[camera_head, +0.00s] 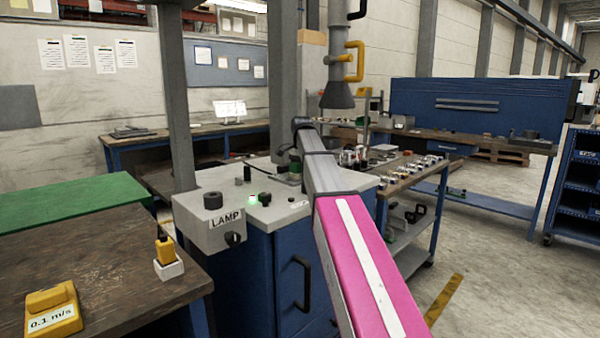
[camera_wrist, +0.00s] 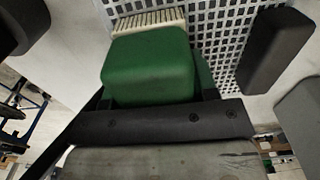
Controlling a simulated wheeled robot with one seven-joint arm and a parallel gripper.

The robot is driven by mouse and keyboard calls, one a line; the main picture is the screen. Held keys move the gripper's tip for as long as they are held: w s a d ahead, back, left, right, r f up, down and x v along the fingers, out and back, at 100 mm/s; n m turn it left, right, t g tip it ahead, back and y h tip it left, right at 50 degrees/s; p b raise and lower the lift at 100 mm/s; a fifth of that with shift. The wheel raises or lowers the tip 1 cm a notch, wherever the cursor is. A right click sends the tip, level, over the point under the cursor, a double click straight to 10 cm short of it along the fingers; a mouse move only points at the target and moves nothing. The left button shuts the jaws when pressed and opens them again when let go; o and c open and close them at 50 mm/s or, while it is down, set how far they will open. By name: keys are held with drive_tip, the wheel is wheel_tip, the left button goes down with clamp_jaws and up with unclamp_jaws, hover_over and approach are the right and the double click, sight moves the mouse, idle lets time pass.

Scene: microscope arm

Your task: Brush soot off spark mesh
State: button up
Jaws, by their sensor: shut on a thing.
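In the wrist view a green brush block (camera_wrist: 150,65) with a row of pale bristles (camera_wrist: 145,20) sits in front of my camera. The bristle end is at the spark mesh (camera_wrist: 225,38), a pale sheet with dark square holes; I cannot tell whether they touch.
The blue cabinet (camera_head: 265,262) bears a box marked LAMP (camera_head: 222,218) and a lit green light (camera_head: 248,174). A grey duct nozzle (camera_head: 338,94) hangs just right of my arm's end. A parts cart (camera_head: 405,185) stands behind right. A yellow 0.1 m/s block (camera_head: 52,309) is at left.

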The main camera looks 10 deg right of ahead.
drive_tip(key=shift+w+d+f, duration=0.1)
drive_tip(key=shift+w+d, duration=0.6)
drive_tip(key=shift+d, duration=0.3)
drive_tip(key=shift+s, duration=0.1)
drive_tip(key=shift+s+a, duration=0.35)
drive_tip(key=shift+a, duration=0.2)
drive_tip(key=shift+s+a, duration=0.3)
drive_tip(key=shift+a, duration=0.2)
drive_tip(key=shift+s+a, duration=0.7)
drive_tip(key=shift+a, duration=0.3)
